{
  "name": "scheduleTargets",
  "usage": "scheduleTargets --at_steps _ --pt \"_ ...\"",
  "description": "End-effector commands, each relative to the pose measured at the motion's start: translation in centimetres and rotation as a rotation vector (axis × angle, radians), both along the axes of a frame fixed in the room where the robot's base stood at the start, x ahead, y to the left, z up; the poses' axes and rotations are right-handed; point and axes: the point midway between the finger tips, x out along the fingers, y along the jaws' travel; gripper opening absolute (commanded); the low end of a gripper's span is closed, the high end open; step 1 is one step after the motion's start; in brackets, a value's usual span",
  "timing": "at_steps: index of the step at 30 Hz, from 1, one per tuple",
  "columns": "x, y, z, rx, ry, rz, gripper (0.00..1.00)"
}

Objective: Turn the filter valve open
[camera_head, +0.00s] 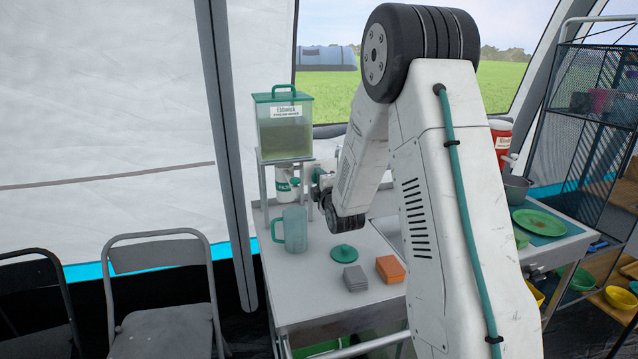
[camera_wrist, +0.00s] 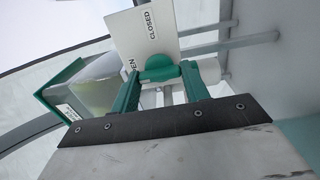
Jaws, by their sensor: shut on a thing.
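The filter tank (camera_head: 284,130), clear with a green lid and greenish water inside, stands on a raised frame at the back left of the table. Below it is a white filter body (camera_head: 284,190) with a small teal valve handle (camera_head: 295,182). In the wrist view, the green valve handle (camera_wrist: 160,68) sits between the green fingers of my gripper (camera_wrist: 162,82), which is shut on it. A white plate (camera_wrist: 150,40) behind it reads CLOSED at the upper right and OPEN at the left, partly hidden. My arm hides part of the table.
A clear jug (camera_head: 294,230) with a teal handle stands below the tank. A green lid (camera_head: 344,253), a grey box (camera_head: 355,278) and an orange box (camera_head: 390,268) lie on the table (camera_head: 300,300). Folding chairs (camera_head: 165,300) stand left; a mesh rack (camera_head: 590,110) stands right.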

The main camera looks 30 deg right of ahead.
Motion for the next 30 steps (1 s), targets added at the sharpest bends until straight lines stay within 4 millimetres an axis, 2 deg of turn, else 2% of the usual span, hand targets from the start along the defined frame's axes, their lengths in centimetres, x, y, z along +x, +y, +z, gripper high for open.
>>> scheduleTargets --at_steps 14,15,17,18,26,30 --pt "0.0 0.1 -0.1 -0.016 0.007 0.002 0.23" --pt "0.0 0.1 -0.1 -0.016 0.007 0.002 0.48" --pt "0.0 0.0 -0.1 -0.016 0.007 0.002 0.65" --pt "0.0 0.0 -0.1 -0.016 0.007 0.001 0.67" --pt "-0.1 0.0 0.0 -0.015 0.005 0.000 0.67" --pt "-1.3 0.3 0.0 -0.014 0.006 0.000 0.67"
